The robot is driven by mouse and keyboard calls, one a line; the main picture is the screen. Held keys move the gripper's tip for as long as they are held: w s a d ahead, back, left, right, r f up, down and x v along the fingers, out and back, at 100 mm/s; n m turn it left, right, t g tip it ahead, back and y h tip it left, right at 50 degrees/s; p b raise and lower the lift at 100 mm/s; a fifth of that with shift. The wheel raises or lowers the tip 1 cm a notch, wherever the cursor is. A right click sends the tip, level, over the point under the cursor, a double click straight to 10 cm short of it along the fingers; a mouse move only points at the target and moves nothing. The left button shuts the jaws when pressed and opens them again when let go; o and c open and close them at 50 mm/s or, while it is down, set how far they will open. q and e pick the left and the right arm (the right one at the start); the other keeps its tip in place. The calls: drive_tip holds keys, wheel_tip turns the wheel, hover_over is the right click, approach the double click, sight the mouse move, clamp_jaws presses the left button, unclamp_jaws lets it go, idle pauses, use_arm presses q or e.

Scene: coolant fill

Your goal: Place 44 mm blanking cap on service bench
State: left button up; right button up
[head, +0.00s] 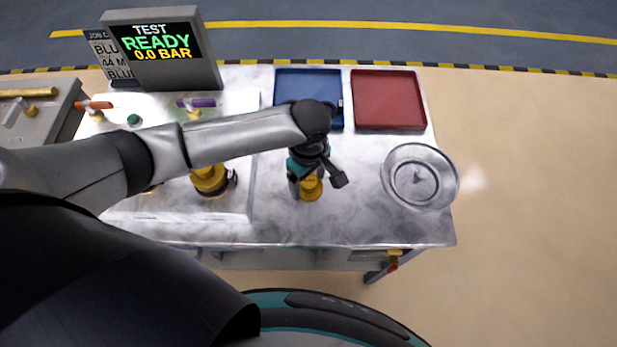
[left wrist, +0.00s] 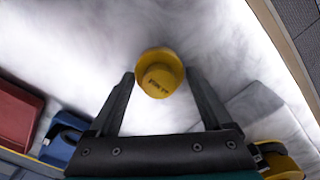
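A yellow blanking cap (head: 311,187) stands on the bare marble-look top of the service bench (head: 360,215), near its front middle. In the left wrist view the cap (left wrist: 160,72) shows its round flange and a raised knob with small dark lettering, too small to read surely. My left gripper (head: 308,180) is low over the cap, pointing down. Its fingertips (left wrist: 159,76) are apart, one on each side of the cap, with a thin gap showing on either side. My right gripper is not in view.
A blue tray (head: 290,78) and a red tray (head: 388,100) lie at the back. A clear round bowl (head: 418,178) stands at the right edge. Left are a yellow fitting (head: 208,180), coloured-handled valves and a display (head: 160,45) reading "TEST READY 0.0 BAR". Bench is clear between cap and bowl.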

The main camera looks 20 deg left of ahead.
sight(309, 181)
use_arm(q)
drive_tip(key=shift+o, duration=1)
drive_tip(key=shift+r, duration=0.1)
wheel_tip(309, 181, up, 12)
drive_tip(key=p, duration=0.2)
drive_tip(key=shift+p, duration=0.35)
